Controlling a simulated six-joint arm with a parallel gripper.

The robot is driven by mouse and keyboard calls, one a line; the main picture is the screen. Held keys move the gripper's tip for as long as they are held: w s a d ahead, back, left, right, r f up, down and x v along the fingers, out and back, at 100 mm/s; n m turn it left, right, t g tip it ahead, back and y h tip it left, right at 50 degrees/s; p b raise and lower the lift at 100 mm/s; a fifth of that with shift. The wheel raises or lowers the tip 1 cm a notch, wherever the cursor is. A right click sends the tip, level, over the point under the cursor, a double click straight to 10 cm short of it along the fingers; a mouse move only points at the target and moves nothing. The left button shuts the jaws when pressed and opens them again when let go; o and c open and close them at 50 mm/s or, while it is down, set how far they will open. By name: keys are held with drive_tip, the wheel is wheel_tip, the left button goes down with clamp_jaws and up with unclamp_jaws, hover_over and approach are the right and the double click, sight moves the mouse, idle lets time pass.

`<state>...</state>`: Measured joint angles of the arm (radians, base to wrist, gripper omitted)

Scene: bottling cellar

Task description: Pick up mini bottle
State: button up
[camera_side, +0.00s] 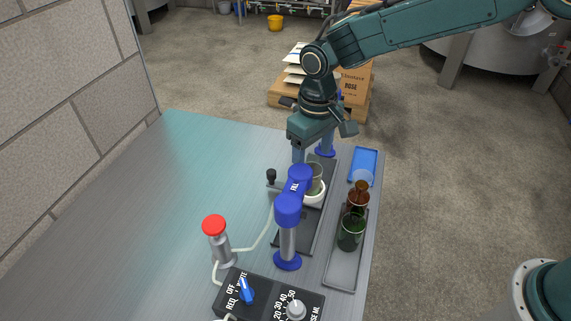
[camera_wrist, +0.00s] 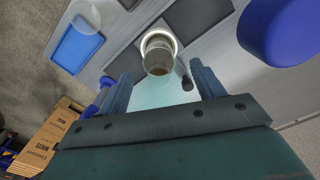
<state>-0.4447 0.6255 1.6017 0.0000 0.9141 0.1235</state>
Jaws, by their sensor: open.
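A small see-through vessel with a brownish tint (camera_side: 314,176) stands in a white ring (camera_side: 316,194) on the dark plate, partly hidden behind the blue-capped post in the side view. The wrist view shows this vessel (camera_wrist: 158,54) from above, just beyond and roughly midway between my fingertips. I cannot tell if it is the mini bottle. A brown bottle (camera_side: 358,196) and a green bottle (camera_side: 350,231) stand in a grey tray (camera_side: 343,268) to the right. My gripper (camera_wrist: 162,76) is open and empty, pointing down behind the post; it also shows in the side view (camera_side: 309,157).
A blue post with a cap (camera_side: 288,208) stands close in front of the vessel. A blue tray (camera_side: 364,160) lies at the right edge. A red-button post (camera_side: 215,228) and control box (camera_side: 268,294) are in front. The table's left side is clear.

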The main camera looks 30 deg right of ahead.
sight(312, 167)
drive_tip(key=shift+d+f, duration=0.1)
drive_tip(key=shift+f, duration=2.2)
drive_tip(key=shift+c, duration=0.5)
drive_tip(key=shift+w, duration=0.1)
drive_tip(key=c, duration=1.2)
drive_tip(key=shift+r, duration=0.1)
wheel_tip(312, 167, up, 20)
drive_tip(key=shift+f, duration=0.1)
